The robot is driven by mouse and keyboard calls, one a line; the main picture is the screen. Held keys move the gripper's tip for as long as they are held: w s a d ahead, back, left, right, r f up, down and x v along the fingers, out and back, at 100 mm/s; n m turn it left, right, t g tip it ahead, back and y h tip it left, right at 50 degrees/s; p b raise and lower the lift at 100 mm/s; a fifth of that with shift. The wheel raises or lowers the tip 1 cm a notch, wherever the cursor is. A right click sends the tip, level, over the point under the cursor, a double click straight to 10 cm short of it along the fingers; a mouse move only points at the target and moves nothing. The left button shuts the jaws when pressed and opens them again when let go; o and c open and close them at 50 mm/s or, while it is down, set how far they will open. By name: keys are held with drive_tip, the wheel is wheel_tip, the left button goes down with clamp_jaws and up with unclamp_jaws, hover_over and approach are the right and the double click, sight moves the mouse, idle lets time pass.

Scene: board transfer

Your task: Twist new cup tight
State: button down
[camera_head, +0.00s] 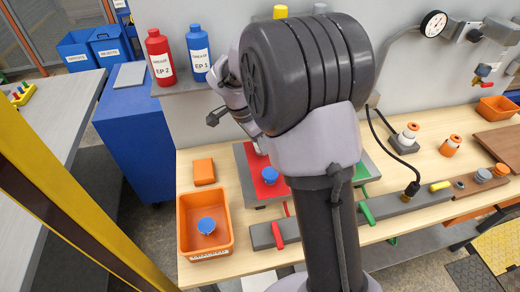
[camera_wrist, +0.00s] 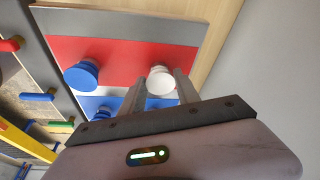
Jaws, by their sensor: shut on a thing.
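My gripper (camera_wrist: 158,84) is shut on a white round cup (camera_wrist: 160,78) on the red part of a board (camera_wrist: 130,52). In the wrist view one finger is on each side of the cup, and the cup seems upright on the panel. A blue cup (camera_wrist: 82,74) sits on the same red part, to the left, apart from my fingers. It also shows in the head view (camera_head: 269,175). In the head view my arm hides the gripper and much of the board. Another blue cup (camera_head: 206,225) lies in an orange bin (camera_head: 206,256).
An orange block (camera_head: 204,171) lies behind the bin. A red bottle (camera_head: 160,58) and a blue bottle (camera_head: 199,55) stand on a shelf at the back. White-and-orange parts (camera_head: 408,135) and a wooden strip (camera_head: 480,188) are to the right of my arm.

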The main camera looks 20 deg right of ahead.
drive_tip(key=shift+m, duration=0.4)
drive_tip(key=shift+w+m+g, duration=0.15)
drive_tip(key=shift+m+g, duration=0.15)
drive_tip(key=shift+m, duration=0.2)
drive_tip(key=c, duration=1.3)
unclamp_jaws()
drive_tip(key=shift+m+g, duration=0.3)
drive_tip(key=shift+m, duration=0.8)
drive_tip(key=o, duration=0.5)
